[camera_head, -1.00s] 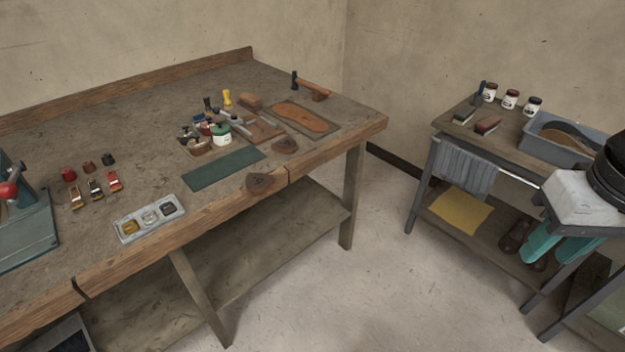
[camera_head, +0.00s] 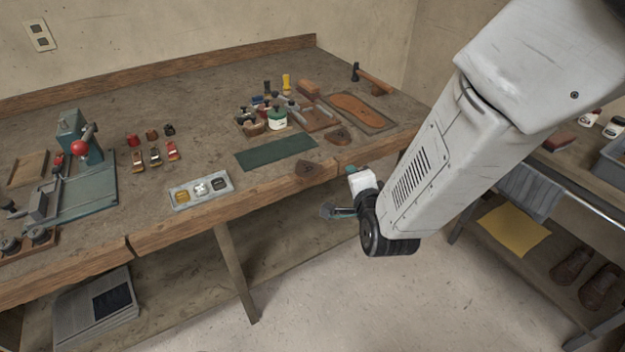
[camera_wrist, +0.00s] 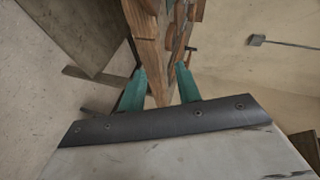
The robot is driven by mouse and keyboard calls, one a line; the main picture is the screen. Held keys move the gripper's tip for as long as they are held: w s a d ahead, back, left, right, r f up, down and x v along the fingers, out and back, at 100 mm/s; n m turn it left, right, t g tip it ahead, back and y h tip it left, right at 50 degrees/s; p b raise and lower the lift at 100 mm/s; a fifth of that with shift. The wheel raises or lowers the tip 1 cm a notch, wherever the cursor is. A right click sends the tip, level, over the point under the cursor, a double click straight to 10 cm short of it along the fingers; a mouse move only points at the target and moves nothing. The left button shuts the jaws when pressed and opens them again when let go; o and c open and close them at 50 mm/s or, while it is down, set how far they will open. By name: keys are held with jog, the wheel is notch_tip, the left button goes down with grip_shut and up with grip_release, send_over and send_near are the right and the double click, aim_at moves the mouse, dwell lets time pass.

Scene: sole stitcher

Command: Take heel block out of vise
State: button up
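A grey vise-like fixture (camera_head: 40,206) stands at the left end of the workbench, beside a teal machine (camera_head: 78,135) with a red ball knob. I cannot make out a heel block in its jaws at this size. My gripper (camera_head: 341,190) is in front of the bench's front edge, well right of the fixture. In the wrist view my gripper (camera_wrist: 161,68) has its two teal fingers apart with nothing between them; the bench edge shows beyond.
The workbench (camera_head: 210,85) holds a parts tray (camera_head: 200,190), a green mat (camera_head: 276,152), small planes, jars and a hammer (camera_head: 370,78). Its wooden front edge is close to my gripper. A side table with a yellow cloth (camera_head: 514,231) stands right. Floor between is clear.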

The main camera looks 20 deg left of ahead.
aim_at(311, 180)
jog(key=s+a+f+m+t+y, duration=0.2)
jog(key=s+a+f+t+y, duration=0.1)
jog(key=s+a+f, duration=0.3)
jog(key=shift+r+x, duration=0.2)
jog(key=shift+x, duration=4.6)
jog(key=shift+s, duration=0.1)
grip_shut()
jog(key=shift+r, duration=1.3)
jog(key=s+d+r, duration=0.5)
jog(key=s+d, duration=0.2)
jog(key=s, duration=0.5)
